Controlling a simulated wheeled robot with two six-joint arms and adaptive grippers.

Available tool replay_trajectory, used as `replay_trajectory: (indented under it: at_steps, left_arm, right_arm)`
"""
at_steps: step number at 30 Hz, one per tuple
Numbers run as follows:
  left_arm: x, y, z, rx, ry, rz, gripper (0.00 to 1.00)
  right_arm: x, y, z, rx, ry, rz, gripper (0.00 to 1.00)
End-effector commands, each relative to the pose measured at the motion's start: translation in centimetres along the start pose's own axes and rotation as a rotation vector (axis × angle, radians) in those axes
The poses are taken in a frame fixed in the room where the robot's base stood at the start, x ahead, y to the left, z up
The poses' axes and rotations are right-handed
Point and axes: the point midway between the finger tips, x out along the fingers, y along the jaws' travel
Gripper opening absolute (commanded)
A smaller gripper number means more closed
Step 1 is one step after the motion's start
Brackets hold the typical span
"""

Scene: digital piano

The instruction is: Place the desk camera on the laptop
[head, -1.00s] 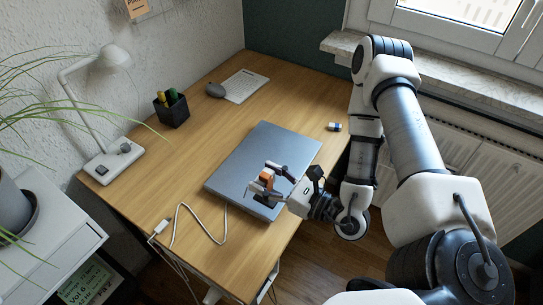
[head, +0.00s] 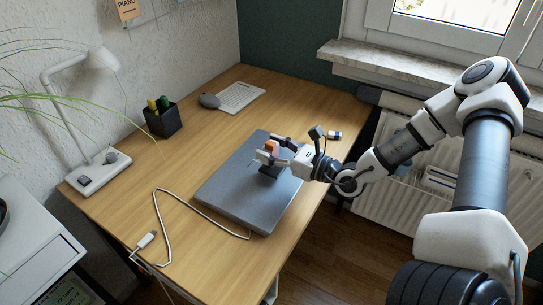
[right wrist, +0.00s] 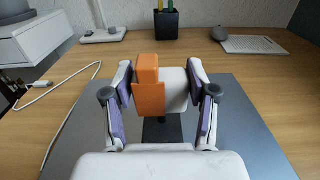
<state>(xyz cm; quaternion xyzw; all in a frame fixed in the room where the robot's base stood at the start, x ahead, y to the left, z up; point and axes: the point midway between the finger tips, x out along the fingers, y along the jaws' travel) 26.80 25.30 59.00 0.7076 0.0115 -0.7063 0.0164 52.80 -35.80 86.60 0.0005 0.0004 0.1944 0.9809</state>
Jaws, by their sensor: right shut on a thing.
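The closed grey laptop (head: 245,202) lies flat on the wooden desk, near its right front edge. The desk camera (right wrist: 150,97), a white body with an orange part and a dark stand below, is between the fingers of my right gripper (right wrist: 160,85). In the head view, my right gripper (head: 268,148) is shut on the desk camera (head: 271,146) over the back part of the laptop. The camera looks upright. I cannot tell whether its dark stand touches the laptop lid. My left gripper is not in view.
A white cable (head: 160,215) runs along the laptop's left side. A black pen cup (head: 163,121), a mouse (head: 209,101), a white keyboard (head: 241,97) and a lamp (head: 97,172) stand farther back and left. A small blue-and-white item (head: 334,135) lies near the right edge.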

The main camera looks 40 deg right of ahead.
Motion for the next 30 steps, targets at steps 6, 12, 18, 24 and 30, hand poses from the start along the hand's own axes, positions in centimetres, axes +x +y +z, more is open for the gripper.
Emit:
replay_trajectory:
  at_steps: [6, 12, 18, 24, 30]
  left_arm:
    - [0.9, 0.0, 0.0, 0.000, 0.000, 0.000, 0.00]
    - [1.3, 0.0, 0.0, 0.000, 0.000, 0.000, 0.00]
    - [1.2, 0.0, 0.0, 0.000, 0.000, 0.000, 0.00]
    - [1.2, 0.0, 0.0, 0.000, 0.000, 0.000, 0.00]
    - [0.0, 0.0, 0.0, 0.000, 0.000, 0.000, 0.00]
  right_arm:
    - [0.0, 0.0, -1.6, -0.001, -0.003, 0.000, 0.07]
    - [0.0, 0.0, -2.0, -0.001, -0.002, 0.000, 0.07]
    - [0.0, 0.0, -2.0, -0.001, -0.001, 0.000, 0.82]
    - [0.0, 0.0, -1.9, -0.001, -0.001, 0.000, 0.82]
    - [-0.8, -0.1, -1.2, 0.004, -0.001, -0.004, 0.82]
